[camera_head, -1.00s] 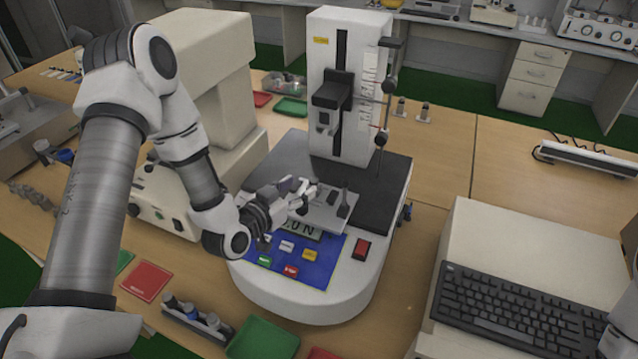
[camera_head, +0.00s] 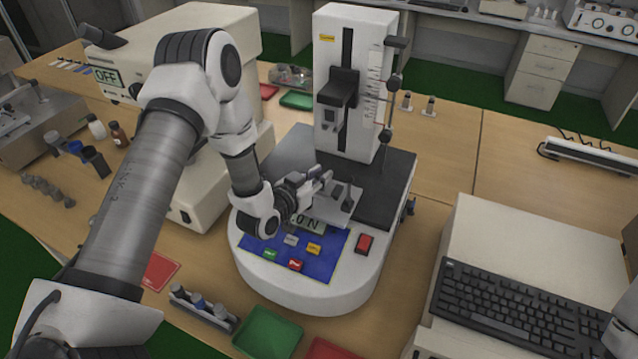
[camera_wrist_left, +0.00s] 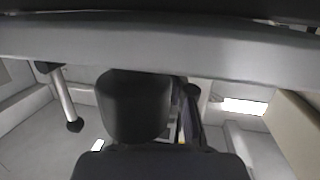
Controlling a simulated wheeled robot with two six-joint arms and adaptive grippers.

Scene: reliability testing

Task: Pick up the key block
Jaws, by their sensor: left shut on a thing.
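My left gripper (camera_head: 325,180) is above the front of the force tester's base (camera_head: 330,285), in front of its column. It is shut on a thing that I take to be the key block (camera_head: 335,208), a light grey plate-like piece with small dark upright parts. The fingers hide part of it. I cannot tell whether it touches the base. In the left wrist view, a grey bar (camera_wrist_left: 160,52) crosses the top and a dark rounded shape (camera_wrist_left: 135,105) fills the middle. The held thing is not clear there. My right gripper is out of view.
The tester's white column (camera_head: 352,85) stands right behind my left gripper. A blue panel (camera_head: 270,245) with coloured buttons is in front. A beige machine (camera_head: 190,75) is behind my left arm. A green tray (camera_head: 268,332) and a keyboard (camera_head: 520,310) lie nearer.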

